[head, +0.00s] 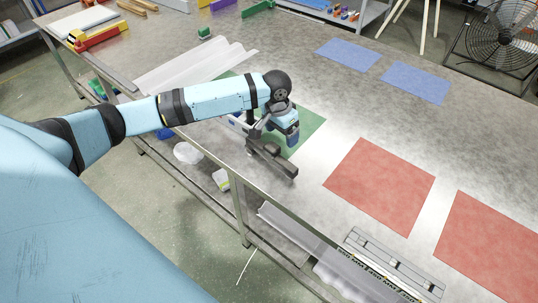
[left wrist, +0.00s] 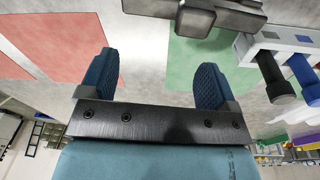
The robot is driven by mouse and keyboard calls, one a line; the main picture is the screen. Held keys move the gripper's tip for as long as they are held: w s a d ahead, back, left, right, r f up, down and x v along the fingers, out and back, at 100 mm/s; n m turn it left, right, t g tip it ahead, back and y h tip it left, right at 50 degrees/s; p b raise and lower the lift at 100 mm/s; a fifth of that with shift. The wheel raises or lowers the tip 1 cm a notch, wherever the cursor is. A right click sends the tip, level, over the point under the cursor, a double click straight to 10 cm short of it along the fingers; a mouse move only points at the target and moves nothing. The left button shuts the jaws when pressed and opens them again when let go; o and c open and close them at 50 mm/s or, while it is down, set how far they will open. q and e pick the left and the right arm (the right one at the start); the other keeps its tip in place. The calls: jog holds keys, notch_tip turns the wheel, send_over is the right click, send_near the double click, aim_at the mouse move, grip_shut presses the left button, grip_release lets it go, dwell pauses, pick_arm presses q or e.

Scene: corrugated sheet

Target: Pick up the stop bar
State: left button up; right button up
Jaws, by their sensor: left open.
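A dark grey bar with a raised block, which looks like the stop bar (head: 276,163), lies at the table's near edge in the head view. Part of it also shows at the top of the left wrist view (left wrist: 236,16). My left gripper (head: 291,138) is just beyond the bar, pointing down over the green mat (head: 308,136). In the left wrist view its two blue fingers (left wrist: 158,64) are apart with nothing between them. The bar is outside the fingers. My right gripper is not in view.
A rack with black and blue handles (left wrist: 285,45) stands close by the left gripper. A corrugated sheet (head: 190,68) lies on the table to the left. Red mats (head: 382,185) and blue mats (head: 415,84) lie flat to the right, with clear metal table between them.

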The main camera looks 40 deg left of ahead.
pick_arm(q)
notch_tip(320, 180, up, 3)
jog(key=g+y, duration=0.1)
send_over(272, 146)
jog(key=shift+n, duration=0.5)
jog(key=f, duration=0.7)
jog(key=shift+a+f, duration=0.25)
jog(key=shift+f, duration=0.05)
jog(key=f, duration=0.5)
jog(key=shift+d+f, duration=0.3)
jog(key=c, duration=1.3)
jog(key=shift+o, duration=0.2)
jog(key=shift+r, duration=0.1)
